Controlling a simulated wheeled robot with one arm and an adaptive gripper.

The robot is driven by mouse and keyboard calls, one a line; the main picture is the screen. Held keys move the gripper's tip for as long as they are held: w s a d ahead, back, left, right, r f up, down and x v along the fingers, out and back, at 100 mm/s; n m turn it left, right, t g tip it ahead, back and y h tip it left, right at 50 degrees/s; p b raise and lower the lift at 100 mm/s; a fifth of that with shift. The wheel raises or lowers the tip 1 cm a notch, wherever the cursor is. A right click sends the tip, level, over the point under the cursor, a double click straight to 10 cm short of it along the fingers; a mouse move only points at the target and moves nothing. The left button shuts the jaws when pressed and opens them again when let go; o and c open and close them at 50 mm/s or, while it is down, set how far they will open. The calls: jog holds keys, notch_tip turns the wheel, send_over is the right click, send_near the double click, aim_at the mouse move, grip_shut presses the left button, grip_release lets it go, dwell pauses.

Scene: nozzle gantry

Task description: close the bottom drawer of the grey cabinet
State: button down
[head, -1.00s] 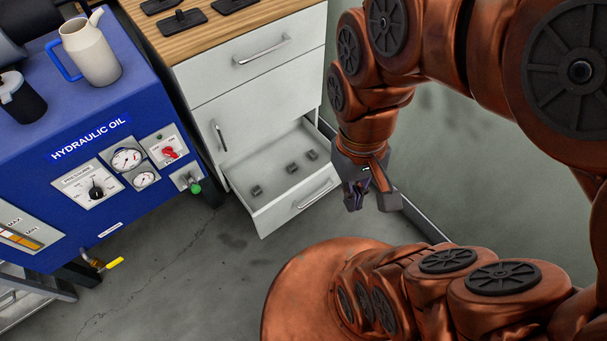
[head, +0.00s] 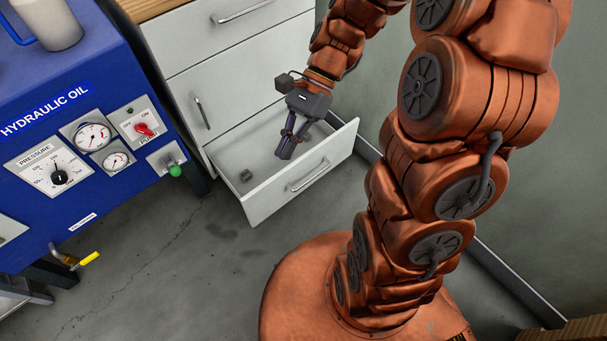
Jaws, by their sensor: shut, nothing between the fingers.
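The grey cabinet (head: 228,57) stands at the upper middle of the head view. Its bottom drawer (head: 268,203) is pulled out, with a bar handle (head: 309,176) on its front. A small dark block (head: 246,175) lies inside the drawer; my gripper hides part of the interior. My gripper (head: 286,156) is shut and empty, pointing down. In the picture it overlaps the open drawer, just behind the drawer front; I cannot tell whether it touches it.
A blue hydraulic oil unit (head: 110,185) with gauges and a green-tipped valve (head: 175,171) stands left of the cabinet. A wall (head: 540,215) runs along the right. The concrete floor (head: 185,265) before the drawer is clear.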

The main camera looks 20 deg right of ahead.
jog(key=w+d+f+m+t+y+b, duration=0.1)
jog(key=w+d+f+m+y+b, duration=0.15)
jog(key=w+f+m+b, duration=0.4)
jog(key=w+d+f+m+t+y+b, duration=0.2)
jog(key=d+f+m, duration=0.1)
jog(key=f, duration=0.6)
jog(key=w+d+f+m+t+y+b, duration=0.1)
jog(key=w+d+f+m+y+b, duration=0.3)
jog(key=f, duration=0.4)
jog(key=w+d+f+m+t+b, duration=0.1)
jog(key=d+f+m+t+b, duration=0.55)
jog(key=f, duration=0.65)
jog(key=d+f+m+t+b, duration=0.3)
jog(key=d+f+m, duration=0.5)
jog(key=f, duration=0.5)
jog(key=b, duration=0.3)
send_near(294, 168)
jog(key=s+a, duration=0.2)
jog(key=a, duration=0.2)
jog(key=w, duration=0.1)
jog(key=w+a+b, duration=0.1)
jog(key=w+h, duration=0.1)
jog(key=shift+w+a+r+m+b, duration=0.1)
jog(key=shift+a+r+m+b, duration=0.15)
jog(key=shift+m+b, duration=0.1)
jog(key=shift+w+a+r, duration=0.15)
jog(key=shift+w+a, duration=0.05)
jog(key=shift+w, duration=0.45)
jog(key=shift+w, duration=0.1)
